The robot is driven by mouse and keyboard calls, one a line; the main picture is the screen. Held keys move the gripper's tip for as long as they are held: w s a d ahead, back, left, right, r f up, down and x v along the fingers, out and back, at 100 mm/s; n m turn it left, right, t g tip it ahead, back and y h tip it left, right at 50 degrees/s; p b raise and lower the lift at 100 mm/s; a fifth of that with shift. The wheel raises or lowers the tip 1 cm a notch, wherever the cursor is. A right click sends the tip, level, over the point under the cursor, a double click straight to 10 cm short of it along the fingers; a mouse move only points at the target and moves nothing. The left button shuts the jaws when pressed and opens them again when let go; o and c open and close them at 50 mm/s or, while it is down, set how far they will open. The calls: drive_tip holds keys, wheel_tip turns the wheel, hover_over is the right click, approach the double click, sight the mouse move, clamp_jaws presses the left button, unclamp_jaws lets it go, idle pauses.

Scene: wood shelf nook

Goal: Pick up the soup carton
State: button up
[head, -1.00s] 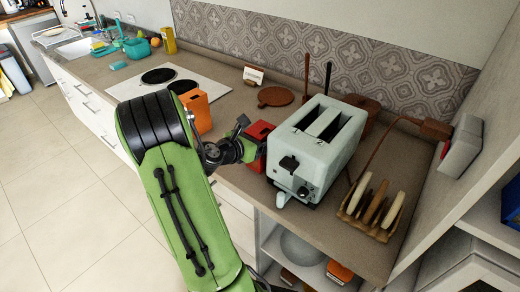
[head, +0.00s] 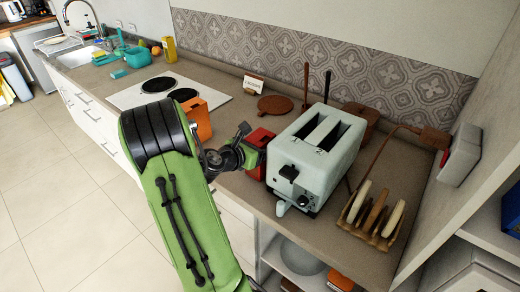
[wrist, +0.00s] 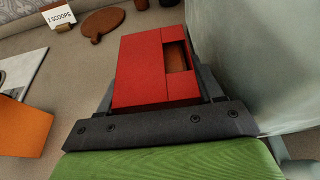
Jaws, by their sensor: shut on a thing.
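A red box-shaped carton (head: 259,152) stands on the counter at the left side of the toaster. I take it as the soup carton; its label cannot be read. In the wrist view the red carton (wrist: 140,72) lies between my two dark fingers, with a brownish picture panel at its upper right. My gripper (head: 246,147) reaches it from the left in the head view and is shut on it. The carton's lower part is hidden in both views. I cannot tell whether it is clear of the counter.
A pale green toaster (head: 318,158) stands close on the carton's right. An orange carton (head: 199,118) stands to the left, near the cooktop (head: 136,92). Behind lie a round brown board (head: 275,104) and a small sign (head: 253,86). A toast rack (head: 372,214) stands at the right.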

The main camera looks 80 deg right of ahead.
wheel_tip(320, 180, up, 18)
drive_tip(key=p, duration=0.6)
drive_tip(key=shift+p, duration=0.3)
